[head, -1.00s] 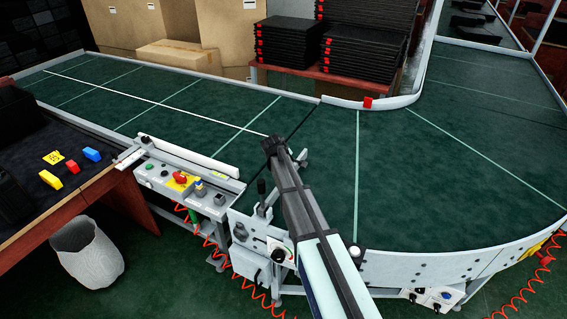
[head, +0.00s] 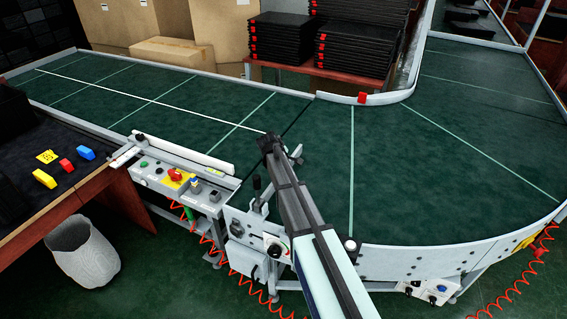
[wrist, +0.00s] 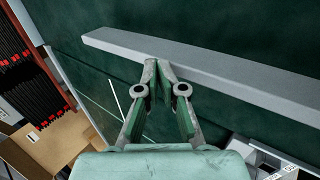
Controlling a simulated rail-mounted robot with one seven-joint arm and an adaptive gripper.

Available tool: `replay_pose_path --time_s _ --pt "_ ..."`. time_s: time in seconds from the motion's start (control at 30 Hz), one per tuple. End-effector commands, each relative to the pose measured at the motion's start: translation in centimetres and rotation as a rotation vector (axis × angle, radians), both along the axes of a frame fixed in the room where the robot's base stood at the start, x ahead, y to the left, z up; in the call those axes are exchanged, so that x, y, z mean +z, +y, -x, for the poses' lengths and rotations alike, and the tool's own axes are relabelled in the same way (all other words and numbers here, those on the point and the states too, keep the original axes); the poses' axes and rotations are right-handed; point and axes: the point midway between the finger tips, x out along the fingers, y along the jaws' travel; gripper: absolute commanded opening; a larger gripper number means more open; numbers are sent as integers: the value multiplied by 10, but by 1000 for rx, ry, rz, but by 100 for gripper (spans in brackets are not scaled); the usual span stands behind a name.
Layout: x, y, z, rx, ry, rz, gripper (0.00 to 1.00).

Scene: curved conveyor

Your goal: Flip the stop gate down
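A long pale grey bar (wrist: 210,65), which looks like the stop gate, stretches over the green belt in the wrist view. A small grey piece (head: 297,154) shows just right of the arm. A bracket with a black knob (head: 257,182) stands at the near belt edge, left of the arm.
The green conveyor (head: 430,150) curves to the back right and its surface is clear. A control panel with a red switch (head: 175,174) stands left of my arm. Black trays (head: 285,40) and cardboard boxes (head: 175,50) are behind the far rail.

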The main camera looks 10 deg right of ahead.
Motion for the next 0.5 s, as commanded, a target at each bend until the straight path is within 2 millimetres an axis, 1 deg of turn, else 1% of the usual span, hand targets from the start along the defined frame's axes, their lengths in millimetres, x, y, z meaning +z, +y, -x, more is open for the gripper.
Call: replay_pose_path --time_s 0.03,0.17,0.2,0.23,0.27,0.5 --pt "10 0 0 0 -4 0 0" --pt "37 2 1 3 -10 0 0" --pt "46 3 2 4 -12 1 0" --pt "46 3 1 4 -12 1 0" --pt "50 3 1 4 -14 1 0" --pt "95 3 0 5 -15 0 0"
